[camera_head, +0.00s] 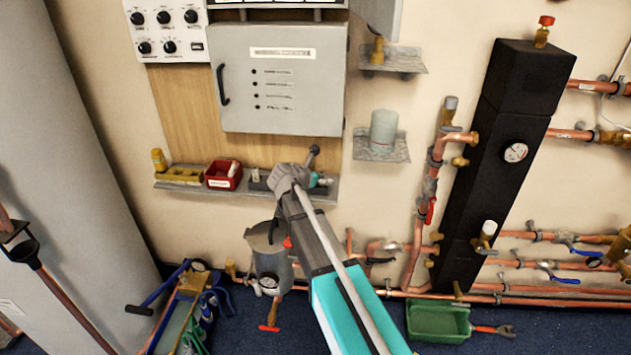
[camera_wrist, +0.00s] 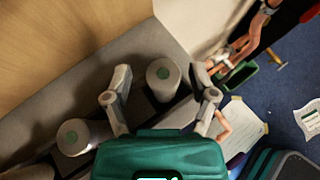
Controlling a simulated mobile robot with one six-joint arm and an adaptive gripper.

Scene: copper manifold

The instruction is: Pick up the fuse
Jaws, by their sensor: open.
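My gripper (camera_wrist: 160,90) is open, one finger on each side of this fuse, with gaps visible. A second similar cylinder (camera_wrist: 74,136) stands to the left, outside the fingers, beside a dark base. In the head view my gripper (camera_head: 300,172) is over the right part of the wall shelf (camera_head: 333,194) and hides much of what is there.
A red bin (camera_head: 222,182) with a white item and a brass-coloured piece (camera_head: 180,175) sit left on the shelf. The grey cabinet (camera_head: 280,80) hangs above. A grey pot (camera_head: 268,245) is below. Copper pipes and a black column (camera_head: 500,150) are at right.

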